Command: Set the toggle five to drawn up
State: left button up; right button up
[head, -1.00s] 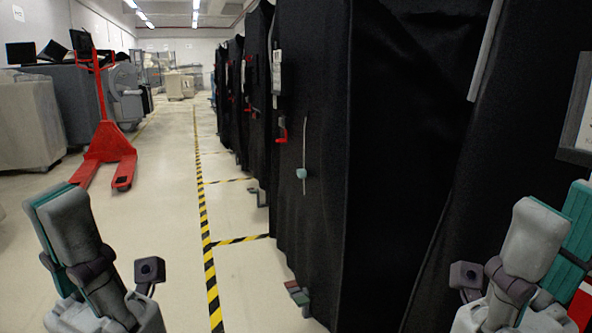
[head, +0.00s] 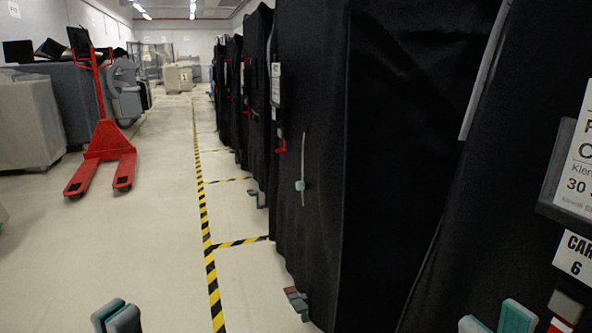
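A small pale teal toggle (head: 300,185) sits on a thin, near-vertical pale cord (head: 304,150) on the black cover (head: 315,230) of the cart at centre. The toggle is around the middle of the cord's visible length. No number on it can be read. My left gripper (head: 117,319) shows only its grey and teal tips at the bottom edge, left of the floor tape. My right gripper (head: 495,322) shows only tips at the bottom right, in front of the nearer black cover. Both are far from the toggle, and their finger openings cannot be judged.
A "CAR… 6" label (head: 575,254) hangs on the nearest cart at right. A grey and reddish foot pedal (head: 297,302) sticks out low from the centre cart. Yellow-black tape (head: 209,262) edges a clear aisle. A red pallet truck (head: 103,150) stands at left.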

aim_at(300, 186)
jog(key=i+j+z, duration=0.25)
jog(key=i+j, duration=0.2)
jog(key=i+j+z, duration=0.15)
jog(key=j, duration=0.2)
jog(key=i+j+z, duration=0.3)
jog(key=j, duration=0.4)
jog(key=i+j+z, duration=0.1)
jog(key=i+j, duration=0.15)
jog(key=i+j+z, duration=0.15)
jog(key=j, duration=0.3)
jog(key=i+j+z, duration=0.15)
jog(key=j, duration=0.25)
